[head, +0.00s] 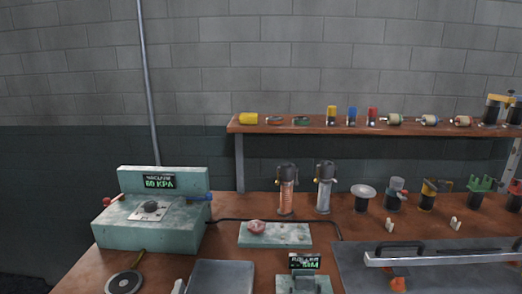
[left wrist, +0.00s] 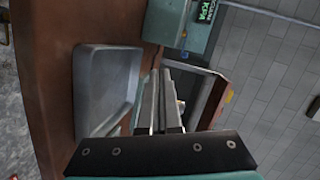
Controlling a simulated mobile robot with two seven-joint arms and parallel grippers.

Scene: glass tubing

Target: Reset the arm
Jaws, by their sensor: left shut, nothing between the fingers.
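My left gripper (left wrist: 160,76) shows in the left wrist view with its two grey fingers side by side, shut and empty. The fingers point toward the teal device and stand next to the grey tray in that picture. In the head view only a small pale tip, apparently of my left gripper (head: 179,286), shows at the bottom edge, just left of the grey tray. Most of the left arm is out of the head picture. My right gripper is in neither view.
A grey tray (head: 222,279) lies on the brown bench (head: 165,266), and also fills the wrist view's left (left wrist: 103,88). A teal device (head: 150,235) stands at left. Tube holders (head: 287,195) and small parts stand behind. A shelf (head: 265,126) carries spools.

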